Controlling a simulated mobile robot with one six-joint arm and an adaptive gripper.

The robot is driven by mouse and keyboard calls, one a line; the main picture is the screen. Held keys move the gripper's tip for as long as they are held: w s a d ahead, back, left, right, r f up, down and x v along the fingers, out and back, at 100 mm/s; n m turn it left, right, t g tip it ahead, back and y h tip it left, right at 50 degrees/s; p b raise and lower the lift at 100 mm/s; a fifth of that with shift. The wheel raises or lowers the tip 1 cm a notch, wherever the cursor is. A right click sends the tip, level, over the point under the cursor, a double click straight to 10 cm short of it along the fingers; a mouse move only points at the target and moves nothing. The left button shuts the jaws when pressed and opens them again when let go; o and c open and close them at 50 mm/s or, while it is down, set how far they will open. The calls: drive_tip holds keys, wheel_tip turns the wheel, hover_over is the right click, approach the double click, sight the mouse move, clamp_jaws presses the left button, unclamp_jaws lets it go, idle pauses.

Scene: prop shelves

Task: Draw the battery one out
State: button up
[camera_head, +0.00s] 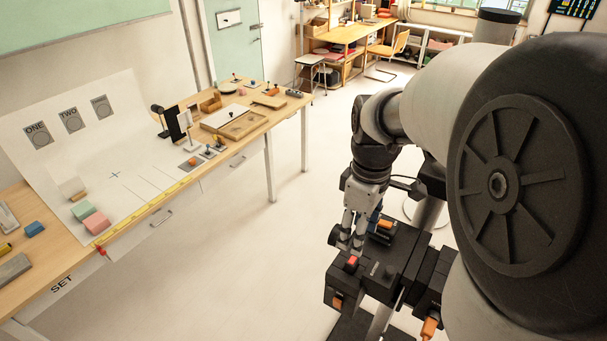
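My gripper (352,238) points down at the end of my arm, right of centre. Its grey fingers are close to a black assembly (392,258) that may be part of my own body. A dark block with an orange top (383,225) sits just right of the fingers, and a red-topped piece (352,262) sits just below them. I cannot tell which piece is the battery, or whether the fingers touch anything. The fingertip gap is too small to read. More orange parts show on the assembly's lower front (337,301) and right side (430,327).
A long wooden table (285,103) along the left wall holds trays, blocks and small props. A white backboard (110,145) carries panels marked ONE (38,135) and TWO (72,121). Open floor (240,255) lies between table and arm. A stool (310,62) stands behind.

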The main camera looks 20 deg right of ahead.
sight(352, 260)
wheel_tip(352, 260, down, 10)
drive_tip(key=shift+f+b, duration=0.2)
drive_tip(key=shift+b, duration=0.15)
drive_tip(key=shift+c, duration=0.3)
clamp_jaws()
idle(0.7)
